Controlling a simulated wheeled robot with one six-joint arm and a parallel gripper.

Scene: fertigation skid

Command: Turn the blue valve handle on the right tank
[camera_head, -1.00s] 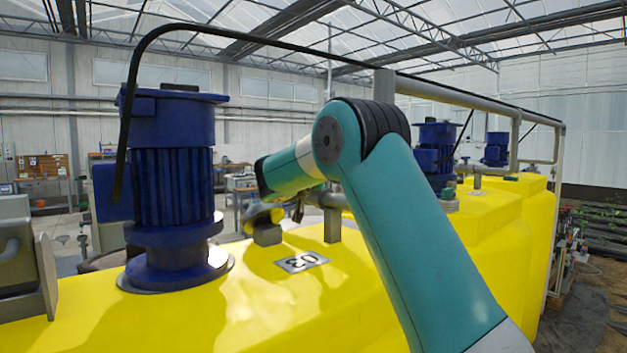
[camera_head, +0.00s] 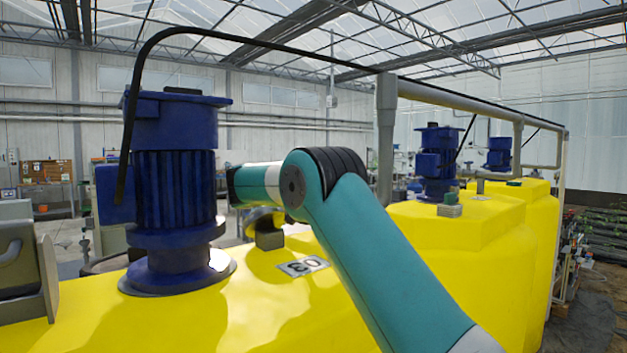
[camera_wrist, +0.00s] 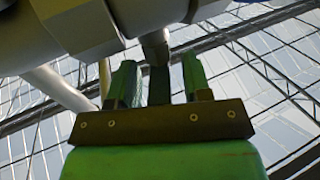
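I cannot make out a blue valve handle for certain in either view. In the wrist view my gripper (camera_wrist: 158,80) points up, its two green fingers apart. A dark upright piece stands between them, below the end of a grey pipe (camera_wrist: 154,45); I cannot tell whether it is the handle or part of my gripper. In the head view my teal arm reaches left over the near yellow tank (camera_head: 285,325), marked 03, and my fingers are not visible. Further yellow tanks (camera_head: 475,240) stand to the right and behind.
A big blue motor (camera_head: 175,190) stands on the near tank, close left of my wrist. A grey block with a yellow top (camera_head: 268,238) sits below the wrist. Grey pipework (camera_wrist: 85,28) lies close above my gripper. A grey pipe frame (camera_head: 386,140) stands behind my arm.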

